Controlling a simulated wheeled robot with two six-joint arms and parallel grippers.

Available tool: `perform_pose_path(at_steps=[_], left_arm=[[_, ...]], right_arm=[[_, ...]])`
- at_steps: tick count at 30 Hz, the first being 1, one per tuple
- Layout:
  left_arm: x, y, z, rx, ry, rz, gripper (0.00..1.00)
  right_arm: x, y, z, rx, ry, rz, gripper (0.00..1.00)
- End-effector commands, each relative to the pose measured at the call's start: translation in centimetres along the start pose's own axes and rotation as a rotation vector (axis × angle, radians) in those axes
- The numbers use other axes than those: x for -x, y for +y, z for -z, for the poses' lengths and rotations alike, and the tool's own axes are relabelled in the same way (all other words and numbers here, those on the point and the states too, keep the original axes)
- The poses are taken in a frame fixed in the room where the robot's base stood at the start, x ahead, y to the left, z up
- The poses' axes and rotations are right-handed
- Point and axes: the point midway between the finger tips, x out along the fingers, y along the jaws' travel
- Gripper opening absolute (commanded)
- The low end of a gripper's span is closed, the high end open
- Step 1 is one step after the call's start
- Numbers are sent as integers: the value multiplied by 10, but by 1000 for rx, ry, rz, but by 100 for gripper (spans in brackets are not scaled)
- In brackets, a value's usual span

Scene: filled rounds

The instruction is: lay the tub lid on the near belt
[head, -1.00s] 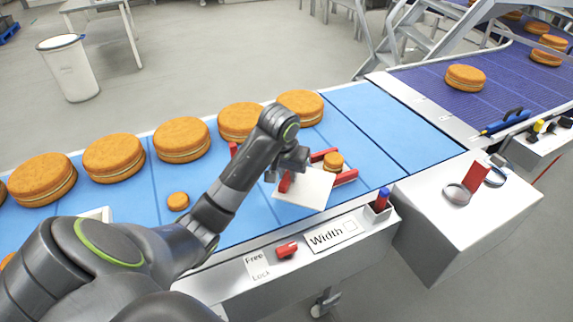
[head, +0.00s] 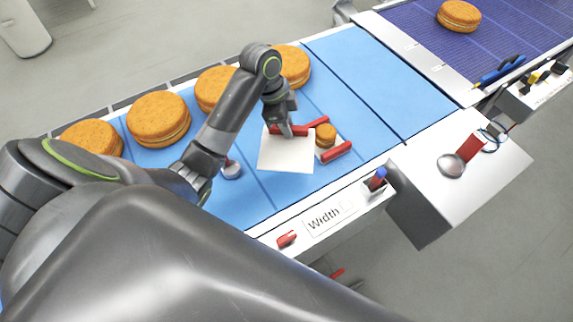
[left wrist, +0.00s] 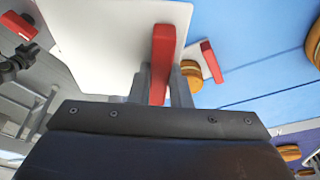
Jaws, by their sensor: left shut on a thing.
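The tub lid (head: 285,155) is a flat white square plate with a red bar grip (left wrist: 162,55). My left gripper (head: 287,127) is shut on that red grip, and the left wrist view shows the bar between the fingers. The lid is over the light-blue near belt (head: 390,100), left of a small filled round (head: 326,133). I cannot tell whether the lid touches the belt. In the left wrist view the lid (left wrist: 100,40) fills the upper left. My right gripper is not in view.
Several large filled rounds (head: 158,118) line the belt's far side. A red bar (head: 336,152) lies beside the small round. A white ledge with a "Width" label (head: 325,216) edges the near side. The belt to the right is clear. A dark-blue belt (head: 510,30) lies beyond.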

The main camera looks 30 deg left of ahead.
Motion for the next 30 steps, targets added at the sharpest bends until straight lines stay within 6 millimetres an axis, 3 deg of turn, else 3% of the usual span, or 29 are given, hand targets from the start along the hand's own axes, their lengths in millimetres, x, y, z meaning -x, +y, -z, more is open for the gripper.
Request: perform_pose_path(at_steps=[6, 15, 30], left_arm=[[-1, 7, 6, -135, -1, -39, 0], [-48, 9, -6, -146, -1, -43, 0], [-95, 8, -20, -147, -2, -39, 0]], right_arm=[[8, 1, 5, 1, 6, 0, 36], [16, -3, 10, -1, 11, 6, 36], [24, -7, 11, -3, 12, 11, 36]])
